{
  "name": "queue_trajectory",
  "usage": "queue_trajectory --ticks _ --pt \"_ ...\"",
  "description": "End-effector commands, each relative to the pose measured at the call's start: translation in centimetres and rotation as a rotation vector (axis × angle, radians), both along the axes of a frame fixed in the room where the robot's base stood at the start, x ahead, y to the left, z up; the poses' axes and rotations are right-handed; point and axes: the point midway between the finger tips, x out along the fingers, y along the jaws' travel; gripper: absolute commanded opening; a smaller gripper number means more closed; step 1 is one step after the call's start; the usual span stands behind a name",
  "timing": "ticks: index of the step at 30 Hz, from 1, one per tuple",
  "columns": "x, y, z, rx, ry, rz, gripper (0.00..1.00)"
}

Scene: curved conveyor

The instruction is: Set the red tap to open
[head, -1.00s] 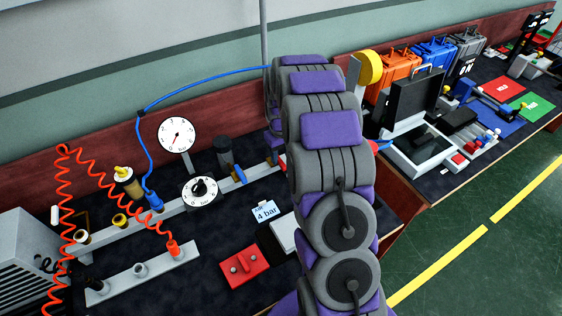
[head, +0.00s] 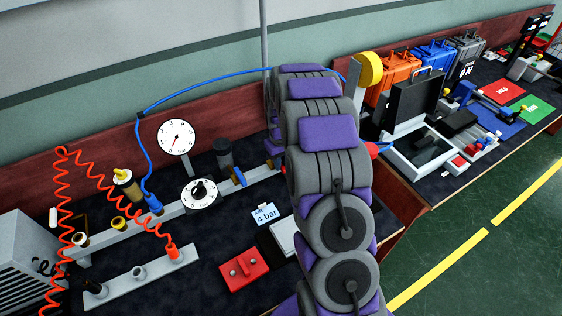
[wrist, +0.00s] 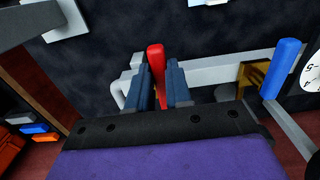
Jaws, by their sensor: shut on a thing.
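The red tap (wrist: 156,62) shows in the wrist view as a red lever at the pale pipe. My gripper (wrist: 164,82) has its two dark blue fingers on either side of the red lever and is shut on it. The lever's upper end sticks out beyond the fingertips. Its lower part and pivot are partly hidden by the fingers. In the head view my arm hides my gripper and most of the pipe's right end.
A blue tap (wrist: 285,68) stands right of the red one in the wrist view. The head view shows a pressure gauge (head: 176,137), a "4 bar" card (head: 265,213), a red block (head: 244,270) and coiled red hose (head: 112,183). Orange, blue and grey cases stand farther right.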

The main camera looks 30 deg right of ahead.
Motion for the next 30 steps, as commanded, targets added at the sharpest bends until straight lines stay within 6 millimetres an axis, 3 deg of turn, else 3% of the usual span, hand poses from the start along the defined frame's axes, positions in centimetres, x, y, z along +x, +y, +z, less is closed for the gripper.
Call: queue_trajectory --ticks 20,30 --pt "0.0 0.1 0.1 0.0 0.001 -0.024 0.0" --pt "0.0 1.2 0.3 -0.001 0.002 -0.216 0.0"
